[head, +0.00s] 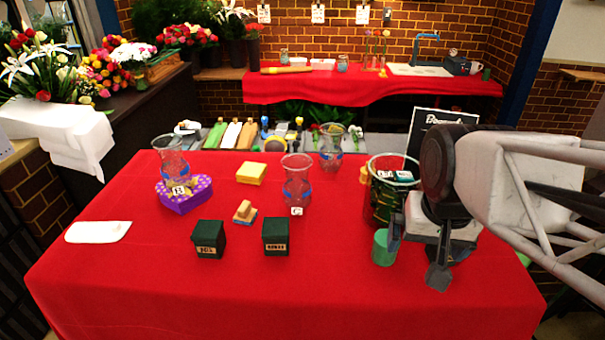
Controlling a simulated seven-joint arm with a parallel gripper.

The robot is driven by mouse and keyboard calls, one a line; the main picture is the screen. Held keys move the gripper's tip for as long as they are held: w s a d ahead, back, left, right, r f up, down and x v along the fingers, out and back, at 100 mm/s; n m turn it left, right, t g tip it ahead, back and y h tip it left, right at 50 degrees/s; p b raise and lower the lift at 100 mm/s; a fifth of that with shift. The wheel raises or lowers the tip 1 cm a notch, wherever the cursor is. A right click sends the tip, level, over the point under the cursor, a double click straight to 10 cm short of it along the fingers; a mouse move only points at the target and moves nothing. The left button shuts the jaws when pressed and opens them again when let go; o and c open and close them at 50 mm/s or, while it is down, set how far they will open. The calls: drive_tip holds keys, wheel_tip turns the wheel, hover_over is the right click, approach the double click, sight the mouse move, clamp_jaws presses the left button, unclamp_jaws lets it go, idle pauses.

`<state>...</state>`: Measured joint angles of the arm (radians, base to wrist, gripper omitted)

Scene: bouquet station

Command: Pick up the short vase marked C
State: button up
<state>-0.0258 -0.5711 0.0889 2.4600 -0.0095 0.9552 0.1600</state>
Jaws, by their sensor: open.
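The vase marked C (297,188) is clear glass with a blue band and stands upright near the middle of the red table. A small white tag with a C (297,211) shows at its base. My gripper (416,256) is at the right of the table, well to the right of the vase. Its jaws are open and point down. A green cup (382,249) shows beside the left finger; I cannot tell if they touch. No vase is in the jaws.
Another tagged glass vase (171,160) is at the purple heart box (185,198), left. A third vase (331,150) stands behind. Two dark green boxes (208,240) (276,237) stand in front of vase C. A dark bucket (384,200) is between it and my arm. The front tabletop is clear.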

drive_tip(key=w+a+r+m, duration=0.3)
drive_tip(key=w+a, duration=0.1)
drive_tip(key=w, duration=0.6)
drive_tip(key=m+g, duration=0.2)
drive_tip(key=m, duration=0.7)
approach(297, 185)
drive_tip(key=w, duration=0.3)
drive_tip(key=shift+w+a+r, duration=0.15)
drive_tip(key=shift+w+r, duration=0.1)
drive_tip(key=shift+r, duration=0.15)
drive_tip(key=shift+f, duration=0.1)
drive_tip(key=shift+f, duration=1.2)
drive_tip(key=shift+f, duration=0.15)
wheel_tip(297, 185, down, 5)
drive_tip(key=shift+s+r, duration=0.1)
